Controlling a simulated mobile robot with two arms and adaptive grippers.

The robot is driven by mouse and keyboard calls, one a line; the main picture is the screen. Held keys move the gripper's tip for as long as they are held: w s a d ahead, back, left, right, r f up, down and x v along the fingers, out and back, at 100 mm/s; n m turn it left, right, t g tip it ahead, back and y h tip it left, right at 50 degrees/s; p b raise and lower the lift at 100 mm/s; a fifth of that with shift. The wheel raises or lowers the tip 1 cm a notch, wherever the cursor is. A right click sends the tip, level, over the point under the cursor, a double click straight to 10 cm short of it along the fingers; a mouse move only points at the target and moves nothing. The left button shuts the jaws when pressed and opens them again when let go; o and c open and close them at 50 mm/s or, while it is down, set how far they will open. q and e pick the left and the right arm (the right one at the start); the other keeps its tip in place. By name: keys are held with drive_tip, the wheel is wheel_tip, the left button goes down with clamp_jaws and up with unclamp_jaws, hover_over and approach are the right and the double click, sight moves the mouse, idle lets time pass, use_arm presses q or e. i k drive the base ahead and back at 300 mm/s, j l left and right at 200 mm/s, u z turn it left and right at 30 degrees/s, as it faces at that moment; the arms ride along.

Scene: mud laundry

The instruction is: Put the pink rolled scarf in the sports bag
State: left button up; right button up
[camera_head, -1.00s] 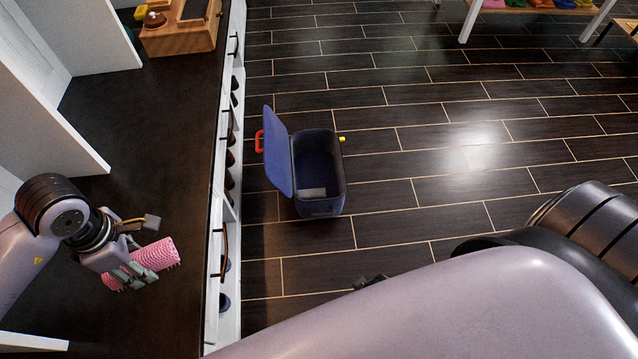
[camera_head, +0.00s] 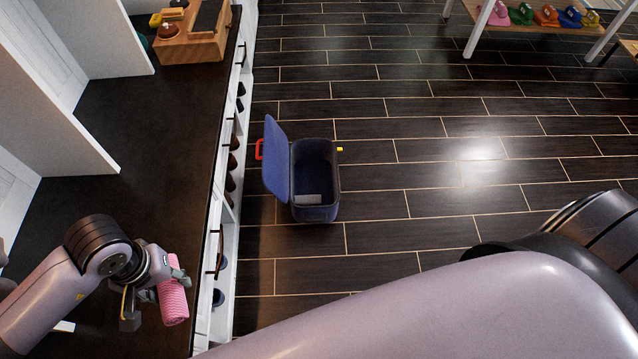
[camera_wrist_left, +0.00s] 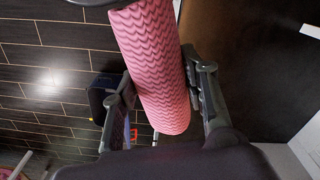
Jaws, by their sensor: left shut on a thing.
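The pink rolled scarf (camera_head: 173,298) is a textured cylinder in my left gripper (camera_head: 150,294), above the dark countertop near its front edge. In the left wrist view the scarf (camera_wrist_left: 158,65) lies between the two fingers, which are shut on it. The blue sports bag (camera_head: 331,212) stands on the floor to the right of the counter, with its lid open to the left. Its dark inside shows a small pale patch at the bottom. Part of the bag also shows behind a finger in the left wrist view (camera_wrist_left: 97,97). My right gripper does not show.
The dark countertop (camera_head: 165,120) runs along the left, with a wooden box (camera_head: 190,45) at its far end. Shoes fill the cubbies below its front edge. A rack with colourful shoes (camera_head: 545,17) stands at the back right. The tiled floor around the bag is clear.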

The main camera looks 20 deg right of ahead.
sight(313, 181)
drive_tip(key=i+l+u, duration=0.1)
drive_tip(key=l, duration=0.35)
drive_tip(key=i+l, duration=0.25)
drive_tip(key=l, duration=0.2)
drive_tip(key=i+l+u, duration=0.15)
drive_tip(key=l, duration=0.3)
drive_tip(key=i+l+u, duration=0.1)
drive_tip(key=l, duration=0.4)
drive_tip(key=i+l+u, duration=0.1)
drive_tip(key=l, duration=0.35)
drive_tip(key=i+l, duration=0.1)
drive_tip(key=l, duration=0.4)
drive_tip(key=i+u, duration=0.05)
